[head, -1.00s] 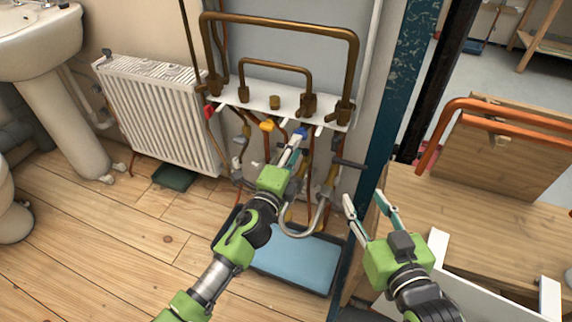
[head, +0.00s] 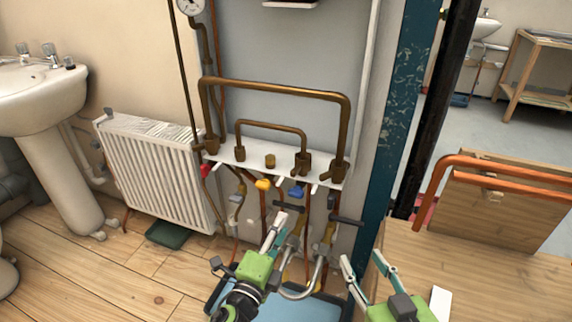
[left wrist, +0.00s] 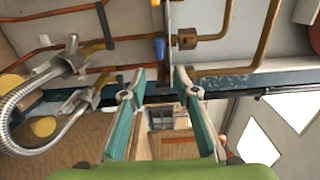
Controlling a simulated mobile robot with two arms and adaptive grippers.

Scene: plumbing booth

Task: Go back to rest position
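My left gripper (head: 276,222) is in front of the pipework, below and left of the blue valve handle (head: 297,191) and apart from it. The left wrist view shows its two fingers (left wrist: 160,78) spread with an empty gap between them. The blue handle (left wrist: 160,48) appears there just beyond the fingertips. My right gripper (head: 362,260) is low in the head view, to the right of the pipes. Its fingers are apart and nothing is between them. Its body is partly cut off by the bottom edge.
A white manifold shelf (head: 256,155) carries copper pipes, with red and yellow (head: 262,184) handles below. A braided hose (left wrist: 28,102) is close to my left gripper. A blue tray (head: 250,300) lies under it. A teal post (head: 388,130) and wooden bench (head: 460,265) are at right.

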